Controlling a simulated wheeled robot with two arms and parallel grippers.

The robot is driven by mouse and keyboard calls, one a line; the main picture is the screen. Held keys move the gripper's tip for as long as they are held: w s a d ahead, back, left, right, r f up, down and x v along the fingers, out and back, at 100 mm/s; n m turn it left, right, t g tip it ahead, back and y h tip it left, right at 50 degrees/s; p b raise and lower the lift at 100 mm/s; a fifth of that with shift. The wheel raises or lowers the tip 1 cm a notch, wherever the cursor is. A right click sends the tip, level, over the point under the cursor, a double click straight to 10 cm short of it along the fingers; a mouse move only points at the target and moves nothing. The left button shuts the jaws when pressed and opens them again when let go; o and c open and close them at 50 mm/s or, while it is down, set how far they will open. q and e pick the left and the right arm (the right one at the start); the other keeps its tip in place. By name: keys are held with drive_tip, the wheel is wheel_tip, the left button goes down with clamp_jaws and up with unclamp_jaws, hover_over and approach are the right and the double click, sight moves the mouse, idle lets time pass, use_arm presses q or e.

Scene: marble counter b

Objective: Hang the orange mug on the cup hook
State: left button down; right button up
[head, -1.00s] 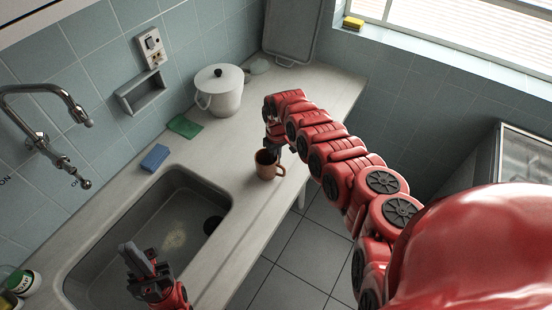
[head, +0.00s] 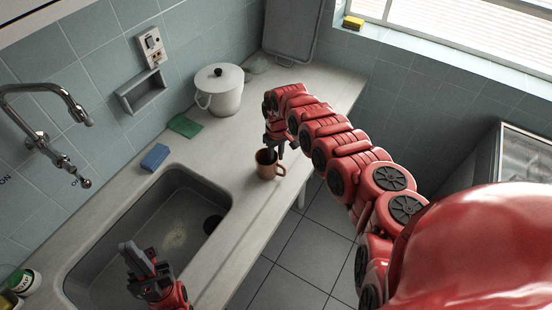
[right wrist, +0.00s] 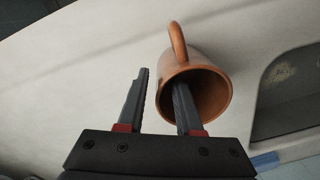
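The orange mug (head: 266,169) stands upright on the counter, right of the sink, its handle toward the right. In the right wrist view the mug (right wrist: 221,72) shows its open mouth, with the handle at the top. My right gripper (head: 275,148) is just above the mug. Its fingers (right wrist: 160,92) are apart, one over or inside the mouth, the other outside the wall; I cannot tell how deep. My left gripper (head: 138,250) is over the sink's near part, its fingertips apart and empty. I cannot make out a cup hook in either view.
The sink (head: 140,215) lies left of the mug. A blue sponge (head: 155,157), a green cloth (head: 185,126) and a white lidded pot (head: 219,93) stand along the wall. A faucet (head: 50,125) overhangs the sink. The counter's front edge is close to the mug.

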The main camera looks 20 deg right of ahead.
wheel_tip(320, 180, up, 11)
drive_tip(key=b, duration=0.2)
drive_tip(key=shift+d+f+b, duration=0.15)
drive_tip(key=shift+b, duration=0.15)
